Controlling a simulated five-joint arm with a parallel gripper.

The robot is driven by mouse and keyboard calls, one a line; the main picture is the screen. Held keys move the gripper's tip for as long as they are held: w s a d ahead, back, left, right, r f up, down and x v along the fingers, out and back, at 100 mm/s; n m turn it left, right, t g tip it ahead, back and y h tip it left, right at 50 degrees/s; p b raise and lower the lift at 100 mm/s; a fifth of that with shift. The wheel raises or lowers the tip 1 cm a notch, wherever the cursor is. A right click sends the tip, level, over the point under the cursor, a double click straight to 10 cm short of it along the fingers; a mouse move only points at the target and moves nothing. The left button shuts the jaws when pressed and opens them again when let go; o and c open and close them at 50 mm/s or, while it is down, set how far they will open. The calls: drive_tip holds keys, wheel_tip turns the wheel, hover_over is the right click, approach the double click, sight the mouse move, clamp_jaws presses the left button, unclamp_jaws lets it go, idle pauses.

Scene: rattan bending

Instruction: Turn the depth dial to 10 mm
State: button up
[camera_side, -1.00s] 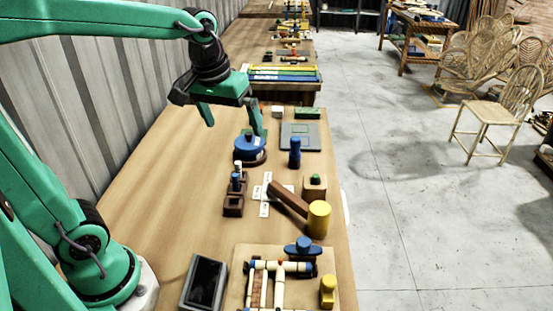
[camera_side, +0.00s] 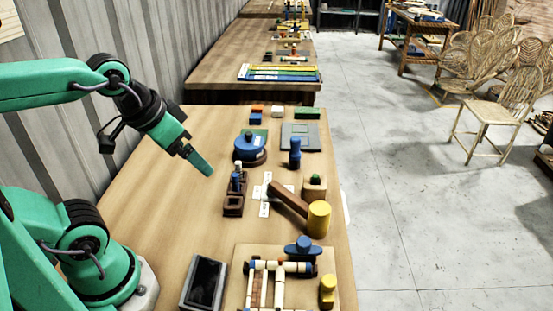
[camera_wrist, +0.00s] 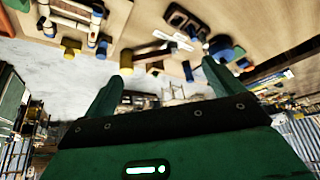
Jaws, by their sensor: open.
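Another blue knob (camera_side: 303,246) sits at the top of the jointed frame in front. I cannot tell for sure which is the depth dial. My gripper (camera_side: 198,162) is above the bench, left of the round blue knob and apart from it. In the wrist view its two fingers (camera_wrist: 160,86) stand wide apart with nothing between them.
A mallet with a yellow head (camera_side: 319,219) lies right of the brown block (camera_side: 234,206). A blue peg (camera_side: 295,152) stands near a grey plate (camera_side: 300,136). A dark-screened box (camera_side: 203,283) lies in front. The bench's left side is clear.

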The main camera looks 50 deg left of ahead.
drive_tip(key=shift+w, duration=0.15)
drive_tip(key=c, duration=0.7)
drive_tip(key=n+g, duration=0.5)
drive_tip(key=n, duration=0.1)
hover_over(274, 183)
drive_tip(key=w+a, duration=0.1)
drive_tip(key=a, duration=0.1)
wheel_tip(274, 183, down, 15)
drive_tip(key=shift+d+r, duration=0.1)
drive_tip(key=shift+w+f+g, duration=0.3)
drive_tip(key=shift+f, duration=0.25)
drive_tip(key=shift+f, duration=3.9)
